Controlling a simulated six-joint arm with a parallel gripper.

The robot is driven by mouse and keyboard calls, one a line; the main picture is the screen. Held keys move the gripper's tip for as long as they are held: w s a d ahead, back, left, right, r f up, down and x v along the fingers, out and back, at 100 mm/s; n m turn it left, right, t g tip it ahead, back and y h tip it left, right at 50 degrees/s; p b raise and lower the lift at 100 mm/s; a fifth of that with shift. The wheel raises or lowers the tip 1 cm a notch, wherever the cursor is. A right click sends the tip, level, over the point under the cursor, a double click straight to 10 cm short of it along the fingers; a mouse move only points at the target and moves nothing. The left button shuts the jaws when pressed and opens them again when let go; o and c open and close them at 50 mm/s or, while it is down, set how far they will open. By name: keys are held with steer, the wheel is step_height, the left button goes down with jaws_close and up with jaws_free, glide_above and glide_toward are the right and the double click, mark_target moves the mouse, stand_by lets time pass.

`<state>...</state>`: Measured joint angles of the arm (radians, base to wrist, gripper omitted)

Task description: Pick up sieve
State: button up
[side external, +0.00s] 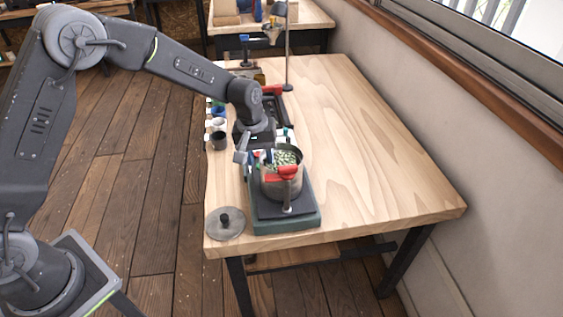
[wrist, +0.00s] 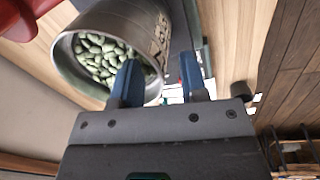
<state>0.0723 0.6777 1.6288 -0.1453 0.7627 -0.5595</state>
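A round metal container (side external: 282,184) full of pale green beans stands on a dark green base (side external: 290,222), with a red clamp-like part (side external: 281,173) at its front. I cannot tell for sure whether this container is the sieve; no other thing is clearly a sieve. My gripper (side external: 257,157) is at the container's far left side, near its rim. In the wrist view the container (wrist: 75,62) shows its open mouth and beans. My gripper's blue fingers (wrist: 160,80) are apart; the left one overlaps the rim in the picture. Whether it touches is unclear.
A grey disc lid (side external: 225,230) with a black knob lies at the table's front left corner. Several small cups (side external: 219,141) stand along the left edge. A dark rack with red ends and a thin upright pole (side external: 288,60) stand behind. The right of the wooden table (side external: 375,170) is clear.

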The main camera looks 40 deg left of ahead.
steer(key=shift+f, duration=0.15)
jaws_close()
stand_by(0.5)
